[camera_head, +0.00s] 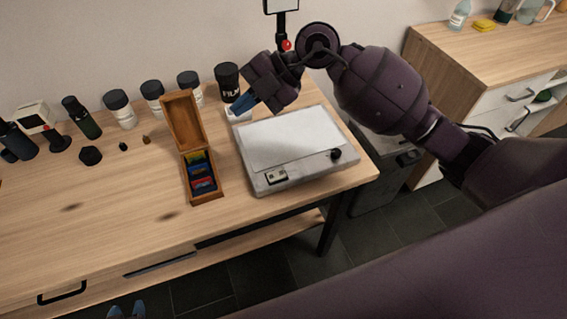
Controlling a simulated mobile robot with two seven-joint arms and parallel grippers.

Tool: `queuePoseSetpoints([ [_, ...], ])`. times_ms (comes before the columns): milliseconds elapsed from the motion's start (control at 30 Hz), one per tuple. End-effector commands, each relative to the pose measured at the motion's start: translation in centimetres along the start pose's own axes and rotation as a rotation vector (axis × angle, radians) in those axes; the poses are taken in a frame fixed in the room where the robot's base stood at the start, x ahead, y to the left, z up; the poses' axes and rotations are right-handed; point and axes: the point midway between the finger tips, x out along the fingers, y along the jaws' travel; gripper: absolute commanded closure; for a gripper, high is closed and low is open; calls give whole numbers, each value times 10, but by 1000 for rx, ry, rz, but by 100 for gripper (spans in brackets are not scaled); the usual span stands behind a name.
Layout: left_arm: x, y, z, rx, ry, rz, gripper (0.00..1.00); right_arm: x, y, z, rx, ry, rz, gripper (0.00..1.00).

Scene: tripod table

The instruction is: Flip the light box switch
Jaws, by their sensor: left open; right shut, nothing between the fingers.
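The light box (307,178) is a flat, pale grey box with a white top, lying near the right end of the wooden table (90,225). Its switch (277,177) is a small rocker on the front face, left of centre. A black knob (336,155) sits at the front right. My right gripper (240,106) is shut and empty, with blue fingers pointing down-left near the box's back left corner. I cannot tell whether it touches anything there. Only the blue fingertips of my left gripper (127,311) show at the bottom edge, apart and empty, away from the box.
An open wooden case (184,125) with coloured items stands left of the light box. A black film canister (228,82) and several bottles line the back. A second cabinet (455,65) stands right. The front left tabletop is mostly clear.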

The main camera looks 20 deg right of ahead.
Motion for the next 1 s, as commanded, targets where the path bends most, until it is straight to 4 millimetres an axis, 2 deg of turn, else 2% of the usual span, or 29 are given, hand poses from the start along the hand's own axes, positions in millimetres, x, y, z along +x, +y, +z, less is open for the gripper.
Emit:
queuePoseSetpoints([
  [200,1,0,-2,1,4,1,57,-6,-45,33,270,-239,-237,100],
  [500,3,0,-6,2,11,2,57,-30,-84,58,659,-554,-387,100],
  [700,4,0,-6,2,11,2,57,-36,-93,58,807,-621,-403,100],
  [1000,3,0,-4,2,8,2,57,-36,-92,58,845,-627,-390,100],
])
